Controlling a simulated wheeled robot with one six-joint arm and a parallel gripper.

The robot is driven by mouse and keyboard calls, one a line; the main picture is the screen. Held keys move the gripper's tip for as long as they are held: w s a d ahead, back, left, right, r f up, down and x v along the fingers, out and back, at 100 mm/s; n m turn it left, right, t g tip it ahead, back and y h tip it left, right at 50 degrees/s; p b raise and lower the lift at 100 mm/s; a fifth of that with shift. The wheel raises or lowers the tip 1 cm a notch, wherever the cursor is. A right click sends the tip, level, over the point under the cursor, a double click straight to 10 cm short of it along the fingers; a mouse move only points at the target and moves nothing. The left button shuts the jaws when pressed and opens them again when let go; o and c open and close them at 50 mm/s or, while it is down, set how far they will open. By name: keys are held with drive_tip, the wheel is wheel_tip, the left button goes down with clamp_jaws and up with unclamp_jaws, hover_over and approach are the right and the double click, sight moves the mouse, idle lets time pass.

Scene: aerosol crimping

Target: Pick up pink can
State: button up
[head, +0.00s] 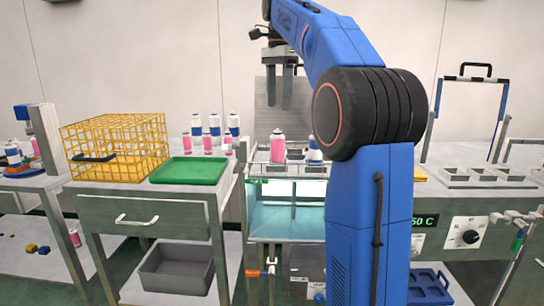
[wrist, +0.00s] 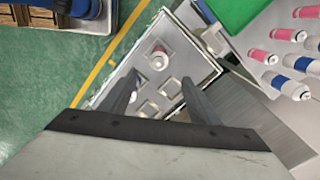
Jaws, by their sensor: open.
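A pink can (head: 278,150) with a white top stands upright on a tray with square pockets (head: 258,171) in the middle of the head view. My gripper (head: 279,106) hangs above this can, pointing down, with a gap between its fingertips and the can top. It is open and empty. In the wrist view a can with a white top and pink on it (wrist: 158,60) shows beyond and between the spread fingers (wrist: 160,78); it seems to be the same one. More pink cans (head: 208,145) stand on the table to the left.
A blue-and-white can (head: 314,156) stands right of the pink can, partly hidden by my arm. Several blue-and-white cans (head: 214,125) stand behind the left pink ones. A green tray (head: 188,171) and yellow wire basket (head: 115,150) are at left. A heater bench (head: 470,238) is right.

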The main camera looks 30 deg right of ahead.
approach(278, 150)
drive_tip(key=f, duration=0.1)
drive_tip(key=w+d+f, duration=0.1)
drive_tip(key=f, duration=0.1)
drive_tip(key=w+f, duration=0.1)
drive_tip(key=f, duration=0.1)
drive_tip(key=shift+w+d+f, duration=0.1)
drive_tip(key=shift+d+f, duration=0.15)
drive_tip(key=shift+d, duration=0.05)
drive_tip(key=shift+a+f, duration=0.15)
drive_tip(key=shift+f, duration=1.2)
drive_tip(key=shift+a+f, duration=0.1)
drive_tip(key=shift+f, duration=1.25)
drive_tip(key=c, duration=1.2)
